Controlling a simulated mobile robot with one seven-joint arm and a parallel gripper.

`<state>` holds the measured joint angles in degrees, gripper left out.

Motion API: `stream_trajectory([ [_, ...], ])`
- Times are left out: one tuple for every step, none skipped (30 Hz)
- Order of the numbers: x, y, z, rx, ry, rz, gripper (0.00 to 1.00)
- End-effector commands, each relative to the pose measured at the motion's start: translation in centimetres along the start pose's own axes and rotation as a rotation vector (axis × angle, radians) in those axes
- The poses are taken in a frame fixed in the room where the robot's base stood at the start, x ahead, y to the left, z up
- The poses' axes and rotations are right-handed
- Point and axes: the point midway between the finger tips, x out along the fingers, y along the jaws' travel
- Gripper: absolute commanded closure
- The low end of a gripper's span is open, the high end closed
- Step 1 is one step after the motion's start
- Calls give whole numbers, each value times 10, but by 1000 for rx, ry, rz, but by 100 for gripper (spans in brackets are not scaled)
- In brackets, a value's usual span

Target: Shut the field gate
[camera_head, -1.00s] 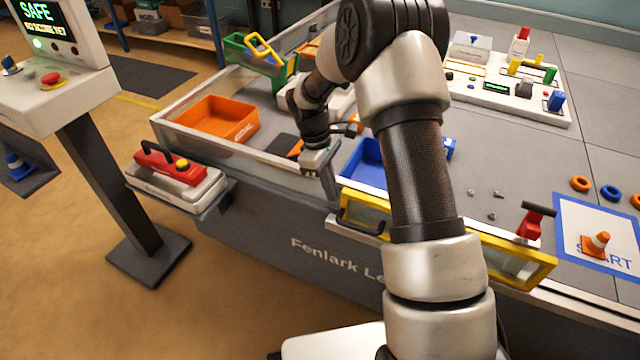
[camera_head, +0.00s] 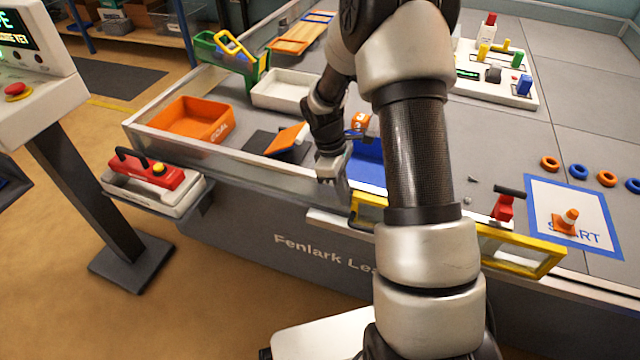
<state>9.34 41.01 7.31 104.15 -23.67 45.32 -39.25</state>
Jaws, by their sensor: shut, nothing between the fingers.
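The field gate (camera_head: 522,251) is a clear panel in a yellow frame along the front edge of the field. Its left end (camera_head: 368,212) shows beside my gripper, and my arm hides its middle. Its right end reaches past a red clamp with a black handle (camera_head: 504,206). My gripper (camera_head: 328,181) is shut and empty, pointing down at the front wall, just left of the gate's left end. I cannot tell whether it touches the frame.
Inside the field are an orange bin (camera_head: 190,122), a white tray (camera_head: 285,92) and a blue bin (camera_head: 369,158), partly hidden. A red-topped case (camera_head: 155,176) sits on a ledge outside left.

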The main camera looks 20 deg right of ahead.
Motion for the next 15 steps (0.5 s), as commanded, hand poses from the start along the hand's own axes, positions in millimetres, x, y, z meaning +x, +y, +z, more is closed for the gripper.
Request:
stream_trajectory([
  [1, -1, 23, 7, -5, -5, 100],
  [4, 0, 33, 8, -4, -5, 100],
  [7, -1, 48, 8, -5, -5, 100],
  [10, -1, 58, 7, -5, -6, 100],
  [13, -1, 68, 7, -4, -5, 100],
  [16, -1, 82, 8, -5, -6, 100],
  [19, -1, 93, 9, -4, -5, 100],
  [21, -1, 103, 8, -4, -6, 100],
  [25, -1, 117, 8, -4, -6, 100],
  [28, -1, 127, 8, -3, -5, 100],
  [30, -1, 138, 9, -3, -6, 100],
  [34, -2, 150, 8, -3, -5, 100],
  [36, -2, 160, 8, -3, -6, 100],
  [38, -1, 170, 8, -3, -5, 100],
  [42, -2, 182, 8, -3, -6, 100],
])
